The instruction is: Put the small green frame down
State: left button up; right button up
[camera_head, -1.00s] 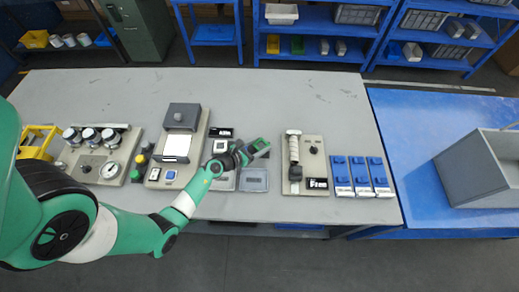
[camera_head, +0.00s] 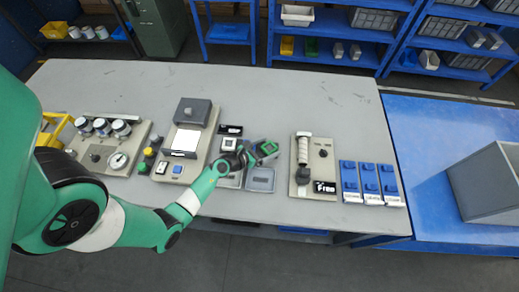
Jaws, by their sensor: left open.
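My left gripper (camera_head: 258,154) is over the middle of the grey table, just above and behind a flat grey tray (camera_head: 261,184). A small green frame (camera_head: 268,148) with a dark middle shows at its fingertips. The jaws are open; whether the frame touches a finger or rests on something below is too small to tell. My left arm hides part of the plate under the gripper. A white square piece with a dark centre (camera_head: 229,144) lies just left of the gripper. My right gripper is not in view.
Left of the gripper stand a station with a grey block (camera_head: 193,112) and a gauge panel (camera_head: 95,156). To the right are a roller station (camera_head: 320,152) and several blue-topped blocks (camera_head: 369,180). A grey bin (camera_head: 490,180) stands on the blue table. The table's back is clear.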

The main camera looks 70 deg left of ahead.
pick_arm(q)
jog(key=p+v, duration=0.2)
jog(key=v, duration=0.9)
jog(key=shift+s+d+r, duration=0.1)
jog(key=shift+s+d, duration=0.05)
jog(key=shift+s, duration=0.2)
